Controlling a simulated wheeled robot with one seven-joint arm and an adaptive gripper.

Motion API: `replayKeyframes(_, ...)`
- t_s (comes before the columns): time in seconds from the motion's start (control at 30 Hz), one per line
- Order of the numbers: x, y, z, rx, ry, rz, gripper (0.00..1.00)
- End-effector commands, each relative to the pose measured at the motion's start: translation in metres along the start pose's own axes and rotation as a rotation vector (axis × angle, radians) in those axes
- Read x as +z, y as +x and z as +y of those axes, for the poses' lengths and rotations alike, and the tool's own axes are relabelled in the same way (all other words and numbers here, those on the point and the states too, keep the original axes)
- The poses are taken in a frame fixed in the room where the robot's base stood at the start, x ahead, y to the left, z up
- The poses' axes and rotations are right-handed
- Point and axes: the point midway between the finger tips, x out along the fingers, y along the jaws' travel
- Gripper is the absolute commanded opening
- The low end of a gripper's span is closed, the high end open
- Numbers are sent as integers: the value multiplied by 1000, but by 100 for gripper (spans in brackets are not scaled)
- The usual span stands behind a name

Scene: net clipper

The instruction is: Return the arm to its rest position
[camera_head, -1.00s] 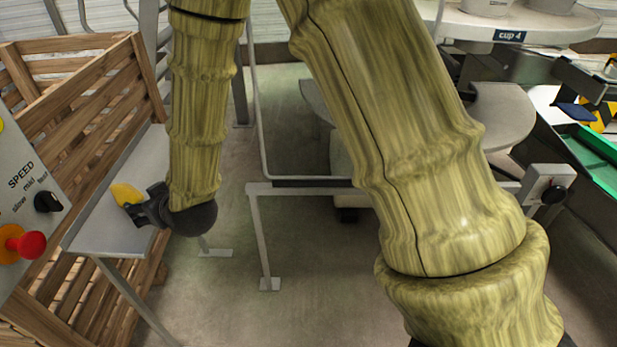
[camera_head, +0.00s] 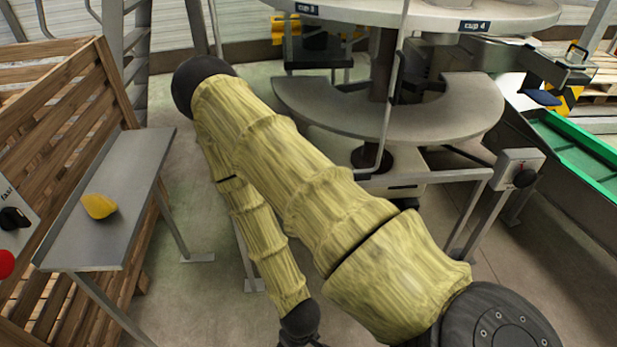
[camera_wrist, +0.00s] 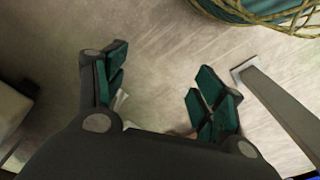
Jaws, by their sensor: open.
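My arm is folded across the middle of the head view in yellow-green sleeves, its elbow up at the back. The forearm hangs down toward the bottom edge, where only the dark base of my gripper shows. In the wrist view my gripper (camera_wrist: 163,95) is open, its green-padded fingers spread apart. Nothing is held between them, and bare floor lies beneath.
A yellow object (camera_head: 99,207) lies on the grey side shelf (camera_head: 105,240) at left, beside a wooden crate (camera_head: 60,95). A round grey machine (camera_head: 455,105) stands behind my arm. A green-lined chute (camera_head: 575,150) is at right. A metal leg (camera_wrist: 275,105) stands near my gripper.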

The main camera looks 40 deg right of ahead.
Motion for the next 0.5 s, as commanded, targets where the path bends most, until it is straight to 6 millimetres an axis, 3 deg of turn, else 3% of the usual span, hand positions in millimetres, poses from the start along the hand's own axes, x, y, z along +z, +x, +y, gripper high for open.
replayKeyframes(0.03, 13, 3, 6, 7, 6, -27, 69)
replayKeyframes(0.17, 31, 6, 13, 17, 16, -62, 69)
replayKeyframes(0.5, 33, 6, 14, 19, 18, -67, 69)
